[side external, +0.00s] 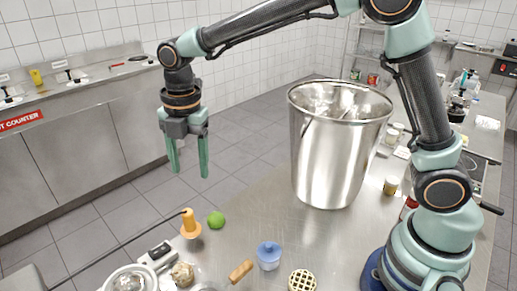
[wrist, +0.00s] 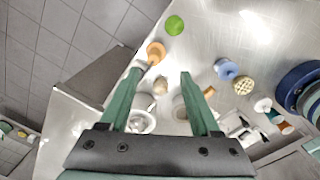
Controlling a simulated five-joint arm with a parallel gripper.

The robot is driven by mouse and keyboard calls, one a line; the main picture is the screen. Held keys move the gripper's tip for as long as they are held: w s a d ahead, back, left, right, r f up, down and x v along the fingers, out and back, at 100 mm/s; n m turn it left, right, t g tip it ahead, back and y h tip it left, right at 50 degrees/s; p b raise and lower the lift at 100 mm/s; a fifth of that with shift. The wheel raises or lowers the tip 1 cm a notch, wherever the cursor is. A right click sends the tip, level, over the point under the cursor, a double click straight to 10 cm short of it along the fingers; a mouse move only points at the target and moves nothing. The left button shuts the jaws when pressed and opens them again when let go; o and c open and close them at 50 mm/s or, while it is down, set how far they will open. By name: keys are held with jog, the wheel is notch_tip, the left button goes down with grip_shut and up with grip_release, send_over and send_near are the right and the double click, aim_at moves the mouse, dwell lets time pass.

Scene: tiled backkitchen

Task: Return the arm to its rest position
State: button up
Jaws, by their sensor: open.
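My gripper (side external: 188,160) hangs from the raised arm, pointing down, high above the near left end of the steel counter (side external: 250,220). Its two green fingers are apart with nothing between them in the side view. In the wrist view my gripper (wrist: 160,78) also shows open, with the counter items well below its fingers. The arm bends up and over from its base at the right, past the big steel bucket.
A tall steel bucket (side external: 338,150) stands mid-counter. Near it are a lime (side external: 216,220), an orange object (side external: 190,225), a blue-lidded jar (side external: 269,255), a wooden handle (side external: 241,271) and a waffle-patterned item (side external: 302,281). Jars stand right of the bucket.

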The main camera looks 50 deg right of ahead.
jog(key=shift+w+a+f+n+g, duration=0.15)
jog(key=shift+a+f+n, duration=0.4)
jog(key=shift+a+n, duration=0.05)
jog(key=shift+w+a+f+n+g, duration=0.15)
jog(key=shift+a+f+n, duration=0.4)
jog(key=shift+n, duration=0.05)
jog(key=shift+d+r, duration=0.1)
